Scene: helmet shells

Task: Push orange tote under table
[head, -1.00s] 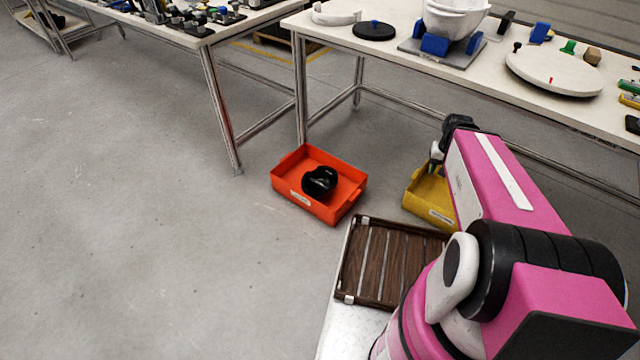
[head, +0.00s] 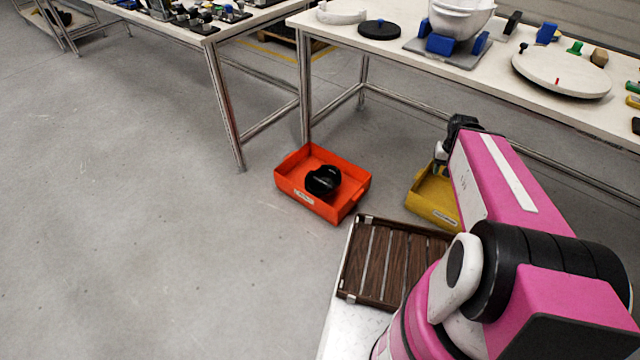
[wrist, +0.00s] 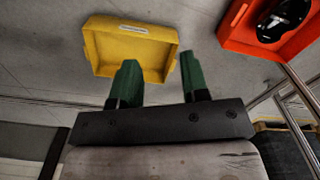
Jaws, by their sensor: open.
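The orange tote (head: 347,206) sits on the floor in front of the table (head: 520,104), near the table's left front leg, with a black helmet shell (head: 322,181) inside. In the wrist view the orange tote (wrist: 238,38) is at the upper right, cut off by the frame edge. My gripper (wrist: 158,58) is open and empty, its two green fingers apart and pointing toward the yellow tote (wrist: 105,57). It is to the right of the orange tote in the head view, not touching it. In the head view my arm partly hides the gripper.
The yellow tote (head: 424,205) stands on the floor right of the orange one. A slatted dark wooden rack (head: 386,262) lies on my base in front. A second table (head: 232,28) stands at the upper left. The floor at left is clear.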

